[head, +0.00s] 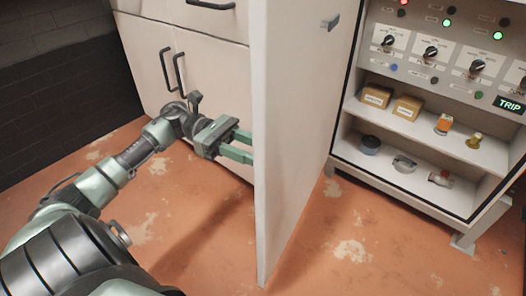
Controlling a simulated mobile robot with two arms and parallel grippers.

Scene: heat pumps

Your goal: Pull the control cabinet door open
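The control cabinet (345,150) stands at the right with its inside exposed. Its pale door (295,140) stands swung out toward me, its narrow free edge facing me and its bottom corner near the front of the picture. A small grey latch or handle piece (330,22) shows high on the door's visible face. My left gripper (246,147) is on the left side of the door. Its two greenish fingers point right and look apart, with nothing visible between them. The tips reach the door's edge line and are partly hidden; I cannot tell whether they touch it. My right gripper is not in view.
A cream cupboard (205,62) with dark bar handles stands behind my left arm. Inside the control cabinet are knobs, lamps, a green TRIP display (509,104), and shelves with cardboard boxes (407,107) and small parts. The worn orange floor (350,245) is clear before the cabinet.

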